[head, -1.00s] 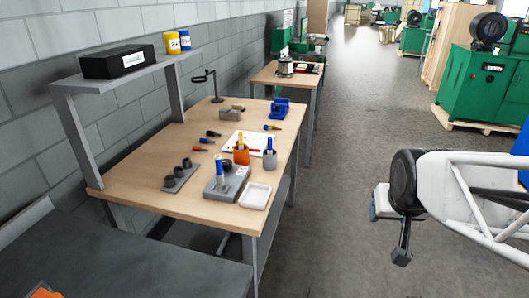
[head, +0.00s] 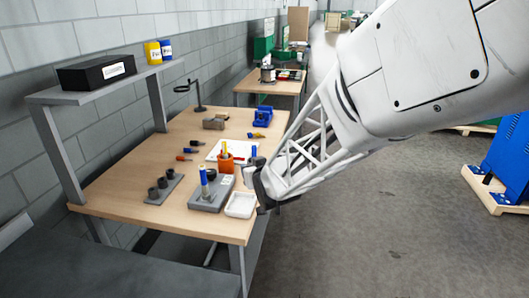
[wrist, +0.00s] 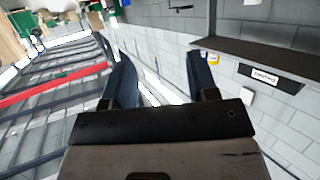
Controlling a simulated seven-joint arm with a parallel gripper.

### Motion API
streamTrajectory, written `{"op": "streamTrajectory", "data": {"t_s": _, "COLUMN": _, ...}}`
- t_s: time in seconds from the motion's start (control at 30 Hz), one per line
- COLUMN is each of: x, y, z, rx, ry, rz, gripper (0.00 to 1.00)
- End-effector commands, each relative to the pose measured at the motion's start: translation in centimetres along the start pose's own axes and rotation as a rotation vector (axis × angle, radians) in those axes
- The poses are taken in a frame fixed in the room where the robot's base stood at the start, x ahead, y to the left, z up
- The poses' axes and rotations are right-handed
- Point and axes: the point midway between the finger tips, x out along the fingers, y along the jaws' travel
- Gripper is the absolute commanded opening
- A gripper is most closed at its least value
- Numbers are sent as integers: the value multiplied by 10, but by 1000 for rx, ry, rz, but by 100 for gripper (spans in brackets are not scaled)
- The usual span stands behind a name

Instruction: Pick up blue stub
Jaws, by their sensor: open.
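Which item is the blue stub is not certain. A slim upright piece with blue on it (head: 204,181) stands in the grey block (head: 217,202) near the front of the workbench. Another small blue piece (head: 254,152) shows behind my gripper, and its cup is mostly hidden. My gripper (head: 259,187) is at the right edge of the bench, right of the grey block and close to the white tray. In the wrist view my gripper (wrist: 160,76) has its two dark fingers apart with nothing between them. The wrist view shows no blue stub.
The wooden bench (head: 120,204) also holds a white tray (head: 240,205), an orange cup (head: 225,164), a dark rack (head: 164,188), a blue vise (head: 262,115) and several small tools. A raised shelf (head: 95,88) stands along the wall side. The bench's left front is clear.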

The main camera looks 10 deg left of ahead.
Motion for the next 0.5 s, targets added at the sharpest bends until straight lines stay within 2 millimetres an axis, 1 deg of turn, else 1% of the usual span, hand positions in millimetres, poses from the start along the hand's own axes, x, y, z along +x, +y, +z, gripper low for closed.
{"op": "streamTrajectory", "data": {"t_s": 0.03, "x": 14, "y": -17, "z": 3, "rx": -7, "ry": 32, "rz": -27, "gripper": 53}}
{"op": "streamTrajectory", "data": {"t_s": 0.2, "x": 50, "y": -66, "z": 10, "rx": -18, "ry": 152, "rz": -108, "gripper": 53}}
{"op": "streamTrajectory", "data": {"t_s": 0.33, "x": 68, "y": -99, "z": 16, "rx": -21, "ry": 230, "rz": -161, "gripper": 53}}
{"op": "streamTrajectory", "data": {"t_s": 0.4, "x": 74, "y": -111, "z": 19, "rx": -21, "ry": 261, "rz": -181, "gripper": 53}}
{"op": "streamTrajectory", "data": {"t_s": 0.5, "x": 80, "y": -124, "z": 22, "rx": -20, "ry": 291, "rz": -203, "gripper": 53}}
